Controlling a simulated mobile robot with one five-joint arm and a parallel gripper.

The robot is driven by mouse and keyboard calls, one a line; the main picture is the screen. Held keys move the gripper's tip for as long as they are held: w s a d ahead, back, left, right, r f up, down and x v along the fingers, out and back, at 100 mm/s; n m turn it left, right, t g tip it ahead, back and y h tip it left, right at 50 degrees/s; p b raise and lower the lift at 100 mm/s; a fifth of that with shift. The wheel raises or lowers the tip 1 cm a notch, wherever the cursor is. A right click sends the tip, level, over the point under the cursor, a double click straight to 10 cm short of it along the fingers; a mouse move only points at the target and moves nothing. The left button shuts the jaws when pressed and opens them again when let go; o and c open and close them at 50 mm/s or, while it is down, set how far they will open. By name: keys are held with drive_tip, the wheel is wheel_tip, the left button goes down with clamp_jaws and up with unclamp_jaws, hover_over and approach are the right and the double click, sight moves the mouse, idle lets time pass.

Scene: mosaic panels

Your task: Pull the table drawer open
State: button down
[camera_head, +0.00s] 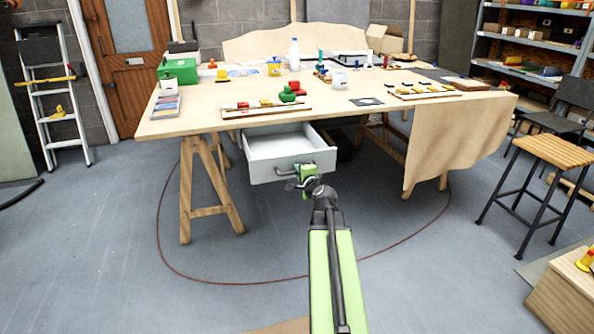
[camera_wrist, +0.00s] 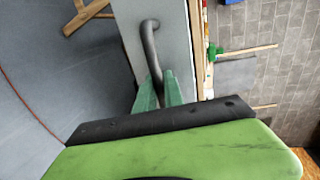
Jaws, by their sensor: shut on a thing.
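The white table drawer (camera_head: 275,147) hangs under the wooden table (camera_head: 200,118) and is pulled out, with its empty inside showing. Its dark bar handle (camera_head: 288,169) is on the front face. My gripper (camera_head: 303,178) is at the right part of the handle, at the drawer front. In the wrist view, the green fingers (camera_wrist: 160,92) are shut on the handle (camera_wrist: 150,45), near one end of the bar. The drawer's pale front (camera_wrist: 170,20) fills the middle of that view. The finger pads' contact is partly hidden by the fingers.
The trestle leg (camera_head: 208,180) stands left of the drawer. Cloth or paper (camera_head: 460,135) hangs off the table's right end. A stool (camera_head: 545,180) stands at the right. A thin red cable (camera_head: 165,255) loops on the floor.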

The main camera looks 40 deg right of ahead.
drive_tip(key=shift+s+d+r, duration=0.1)
drive_tip(key=shift+s, duration=0.6)
drive_tip(key=c, duration=1.5)
unclamp_jaws()
drive_tip(key=shift+o, duration=0.2)
drive_tip(key=shift+w+a, duration=0.2)
drive_tip(key=shift+a, duration=0.1)
